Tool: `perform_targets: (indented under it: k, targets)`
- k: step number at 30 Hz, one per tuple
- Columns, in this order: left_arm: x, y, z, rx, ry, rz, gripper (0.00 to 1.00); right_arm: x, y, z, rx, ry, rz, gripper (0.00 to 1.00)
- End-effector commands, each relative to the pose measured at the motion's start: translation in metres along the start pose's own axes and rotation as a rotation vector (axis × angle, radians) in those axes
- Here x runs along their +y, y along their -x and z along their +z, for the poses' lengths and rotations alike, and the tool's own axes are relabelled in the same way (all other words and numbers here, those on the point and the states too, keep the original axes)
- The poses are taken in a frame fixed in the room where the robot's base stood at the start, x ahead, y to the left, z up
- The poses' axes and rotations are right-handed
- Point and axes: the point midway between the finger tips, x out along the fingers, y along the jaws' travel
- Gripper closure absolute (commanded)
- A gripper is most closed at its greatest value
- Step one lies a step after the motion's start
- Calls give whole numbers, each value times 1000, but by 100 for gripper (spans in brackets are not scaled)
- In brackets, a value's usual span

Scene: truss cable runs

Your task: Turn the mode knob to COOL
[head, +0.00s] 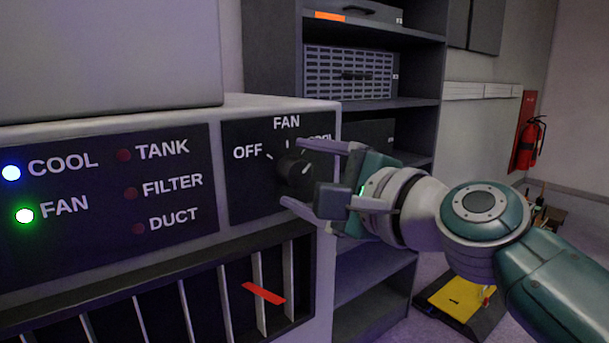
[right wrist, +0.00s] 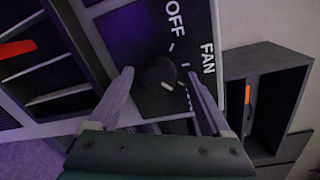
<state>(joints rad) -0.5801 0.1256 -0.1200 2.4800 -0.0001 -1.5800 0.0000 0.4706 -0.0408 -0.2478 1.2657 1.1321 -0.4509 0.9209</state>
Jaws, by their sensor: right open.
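The black mode knob (head: 292,172) is on the dark panel with labels OFF, FAN and a partly hidden COOL. It also shows in the right wrist view (right wrist: 157,72). Its white pointer mark is on the side toward the COOL label, away from OFF. My right gripper (head: 296,172) is open, with one finger above the knob and one below it in the head view. In the right wrist view the fingers stand on either side of the knob, with gaps visible. The COOL lamp (head: 11,173) glows bluish white and the FAN lamp (head: 25,216) glows green. My left gripper is out of view.
TANK, FILTER and DUCT lamps (head: 138,229) are dark red. Below the panel is a vent grille with a red strip (head: 263,293). A dark shelf unit (head: 420,70) stands behind the gripper. A fire extinguisher (head: 530,142) hangs on the far wall.

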Motion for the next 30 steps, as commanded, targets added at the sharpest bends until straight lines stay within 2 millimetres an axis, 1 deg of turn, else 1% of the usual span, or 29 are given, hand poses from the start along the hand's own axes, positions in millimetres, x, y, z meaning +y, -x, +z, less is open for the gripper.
perform_targets:
  k: [2,5,8,12,15,19,24,30]
  targets:
    - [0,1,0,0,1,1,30,0,2,0,1,1,0,18]
    - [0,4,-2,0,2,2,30,-1,9,0,2,1,-1,18]
    - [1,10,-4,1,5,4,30,-2,24,0,1,0,1,18]
    - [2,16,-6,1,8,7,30,-1,51,0,2,1,1,18]
    - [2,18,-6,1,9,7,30,0,69,0,2,1,1,18]
    - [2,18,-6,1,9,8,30,0,88,0,2,1,2,18]
    - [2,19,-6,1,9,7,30,0,99,0,0,-1,1,18]
    - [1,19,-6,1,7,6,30,0,100,0,0,-1,0,18]
